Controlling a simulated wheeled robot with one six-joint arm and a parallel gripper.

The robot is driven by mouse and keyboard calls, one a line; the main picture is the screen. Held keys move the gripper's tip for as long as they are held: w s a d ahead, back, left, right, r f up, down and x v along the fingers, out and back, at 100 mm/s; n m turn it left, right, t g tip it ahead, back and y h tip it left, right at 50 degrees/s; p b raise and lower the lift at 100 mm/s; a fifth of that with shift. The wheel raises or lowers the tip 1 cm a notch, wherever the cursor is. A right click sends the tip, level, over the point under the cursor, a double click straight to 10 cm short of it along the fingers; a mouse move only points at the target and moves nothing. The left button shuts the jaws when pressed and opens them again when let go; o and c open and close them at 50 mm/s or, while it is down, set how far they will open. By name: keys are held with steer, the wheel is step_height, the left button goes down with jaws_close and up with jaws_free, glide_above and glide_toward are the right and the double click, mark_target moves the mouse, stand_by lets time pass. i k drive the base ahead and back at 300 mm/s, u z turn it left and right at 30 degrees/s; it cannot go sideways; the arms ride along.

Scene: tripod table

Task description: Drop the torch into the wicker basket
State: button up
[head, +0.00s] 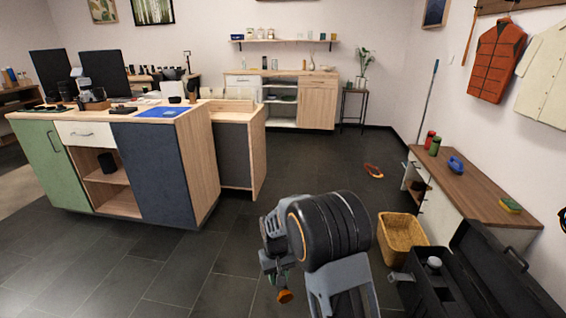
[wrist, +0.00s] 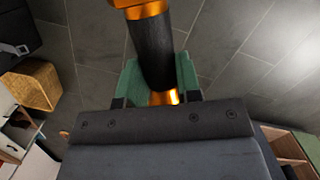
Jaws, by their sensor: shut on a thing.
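The torch (wrist: 152,50) is a dark cylinder with orange-copper ends. In the wrist view it lies between the green-padded fingers of my gripper (wrist: 158,82), which is shut on it. In the head view my gripper (head: 276,272) hangs over open floor, and the torch's orange end (head: 285,296) shows below it; my arm hides much of the rest. The wicker basket (head: 402,236) is a tan woven box on the floor, right of my gripper and apart from it. It also shows at the left of the wrist view (wrist: 34,86). Its inside is only partly visible.
A black open toolbox (head: 432,284) stands against the basket's near side. A wooden-topped bench (head: 468,188) along the right wall holds red and green cans and a blue item. An orange ring-like object (head: 373,171) lies on the floor. A counter (head: 165,165) stands left; the floor between is clear.

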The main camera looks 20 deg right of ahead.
mark_target(401, 246)
steer(key=z, duration=0.2)
steer(key=i, duration=2.1)
steer(key=z, duration=0.9)
steer(key=i, duration=1.35)
steer(key=z, duration=1.85)
steer(key=i, duration=0.75)
steer(key=z, duration=0.6)
